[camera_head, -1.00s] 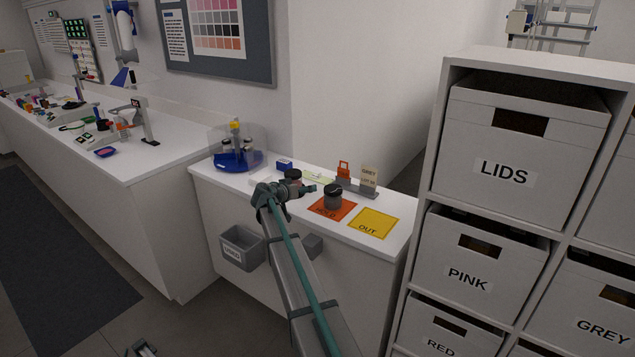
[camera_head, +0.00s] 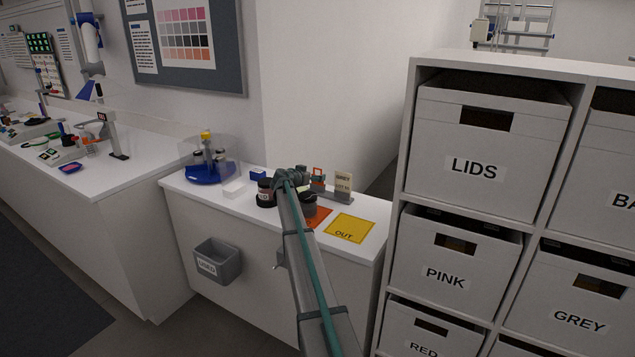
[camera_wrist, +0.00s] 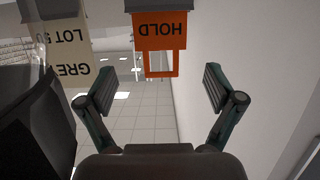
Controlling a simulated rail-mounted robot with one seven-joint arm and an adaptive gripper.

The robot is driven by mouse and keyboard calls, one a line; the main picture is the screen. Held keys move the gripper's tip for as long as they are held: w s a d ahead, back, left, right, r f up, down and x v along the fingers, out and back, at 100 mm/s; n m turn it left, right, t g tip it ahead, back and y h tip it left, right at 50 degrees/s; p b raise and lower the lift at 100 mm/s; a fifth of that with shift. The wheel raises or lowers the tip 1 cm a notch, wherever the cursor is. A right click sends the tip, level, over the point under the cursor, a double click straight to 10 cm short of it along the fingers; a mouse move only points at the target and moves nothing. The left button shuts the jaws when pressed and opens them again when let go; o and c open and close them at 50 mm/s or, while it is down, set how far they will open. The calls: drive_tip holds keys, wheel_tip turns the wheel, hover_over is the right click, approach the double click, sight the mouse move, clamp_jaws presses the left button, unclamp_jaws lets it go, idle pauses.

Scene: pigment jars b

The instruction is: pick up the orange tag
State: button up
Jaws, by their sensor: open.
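The orange tag (camera_wrist: 160,32), marked HOLD, shows upside down at the top of the wrist view. Its open loop (camera_wrist: 161,74) points toward my gripper (camera_wrist: 160,88). My gripper is open and empty, with one finger on each side of the loop's line; the tag appears just beyond the fingertips, and I see no contact. In the head view the orange tag (camera_head: 318,182) stands in a grey holder (camera_head: 338,197), partly hidden by my gripper (camera_head: 307,176).
A beige GREY lot card (camera_head: 343,182) stands beside the tag. Dark jars (camera_head: 265,193) stand close to my arm; a dark shape (camera_wrist: 35,125) fills the wrist view's lower left. A yellow OUT mat (camera_head: 349,228) lies right, and a shelf of labelled boxes (camera_head: 470,165) stands further right.

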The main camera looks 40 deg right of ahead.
drive_tip(key=p+x, duration=0.2)
drive_tip(key=x, duration=0.2)
drive_tip(key=shift+w+d, duration=0.1)
drive_tip(key=shift+w, duration=0.05)
drive_tip(key=shift+d+f, duration=0.2)
drive_tip(key=shift+d, duration=0.05)
drive_tip(key=shift+c, duration=0.4)
drive_tip(key=c, duration=0.8)
